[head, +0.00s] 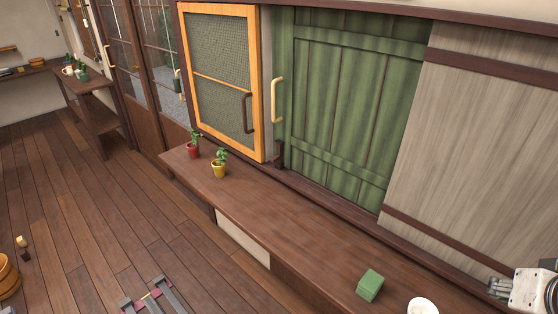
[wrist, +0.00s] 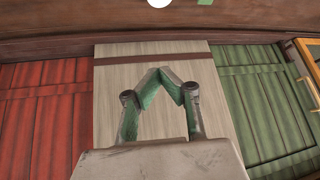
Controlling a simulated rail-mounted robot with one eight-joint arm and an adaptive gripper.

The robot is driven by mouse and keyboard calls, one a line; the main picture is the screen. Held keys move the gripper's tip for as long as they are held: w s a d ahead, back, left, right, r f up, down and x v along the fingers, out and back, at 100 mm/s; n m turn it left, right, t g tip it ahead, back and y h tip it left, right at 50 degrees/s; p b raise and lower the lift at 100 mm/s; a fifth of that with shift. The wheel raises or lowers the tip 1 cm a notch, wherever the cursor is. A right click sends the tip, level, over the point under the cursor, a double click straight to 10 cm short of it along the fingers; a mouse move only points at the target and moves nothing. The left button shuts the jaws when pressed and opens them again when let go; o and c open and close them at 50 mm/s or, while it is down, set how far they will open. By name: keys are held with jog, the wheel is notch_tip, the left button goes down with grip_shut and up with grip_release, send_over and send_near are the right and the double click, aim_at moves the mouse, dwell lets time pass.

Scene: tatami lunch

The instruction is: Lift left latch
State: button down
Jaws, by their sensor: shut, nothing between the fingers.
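A small dark piece that may be the left latch (head: 278,155) sits upright at the foot of the green door's left edge, beside the orange-framed mesh door; I cannot tell its exact shape. No latch is clear in the wrist view. My gripper (wrist: 160,78) is shut and empty, its green-padded fingertips meeting in front of the pale wood panel (wrist: 120,100). In the head view my gripper (head: 499,288) shows at the lower right edge, low over the counter and far right of the dark piece.
The green door (head: 345,110) and mesh door (head: 222,80) have a cream handle (head: 277,100) and a brown handle (head: 247,113). Two potted plants (head: 219,168), a green block (head: 370,285) and a white cup (head: 422,306) stand on the counter (head: 290,220). A red door (wrist: 45,110) shows left.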

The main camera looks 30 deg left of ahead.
jog(key=w+a+m+g+y+b, duration=0.1)
jog(key=w+a+m+y+b, duration=0.3)
jog(key=w+a, duration=0.95)
jog(key=w+a+m+y+b, duration=0.35)
jog(key=w+a+m, duration=0.25)
jog(key=w+a, duration=0.75)
jog(key=m+g+y+b, duration=0.2)
jog(key=m+y+b, duration=0.45)
jog(key=m, duration=0.45)
send_near(276, 160)
jog(key=shift+s+d+f+h+b, duration=0.1)
jog(key=shift+d+h+b, duration=0.15)
jog(key=shift+d, duration=0.3)
jog(key=shift+s+d+f+h+b, duration=0.1)
jog(key=shift+d+h+b, duration=0.15)
jog(key=shift+d, duration=0.25)
jog(key=shift+w+a+f, duration=0.15)
jog(key=shift+a+f, duration=0.3)
jog(key=shift+f, duration=0.05)
jog(key=x, duration=1)
jog(key=shift+b, duration=0.4)
jog(key=shift+r, duration=0.1)
